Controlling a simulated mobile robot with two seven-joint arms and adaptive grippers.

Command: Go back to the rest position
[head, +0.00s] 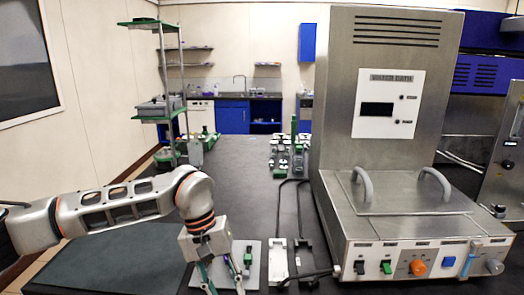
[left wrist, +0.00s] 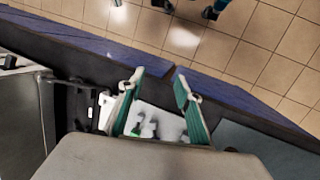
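My left arm comes in from the left in the head view, and its gripper (head: 226,288) points down at the front edge of the black bench, beside a pale plate (head: 254,272). In the left wrist view its two teal fingers stand apart, so the gripper (left wrist: 159,76) is open, with nothing held between the tips. The pale plate, with small green and grey parts on it, shows beyond and between the fingers (left wrist: 172,124). My right gripper is not recognisable in either view.
A steel water bath (head: 390,215) with two lid handles fills the right. A small green-and-black part (head: 248,258) stands on the plate. White and black holders (head: 277,262) lie to its right. Glassware with green fittings (head: 290,155) stands further back. The bench middle (head: 235,190) is clear.

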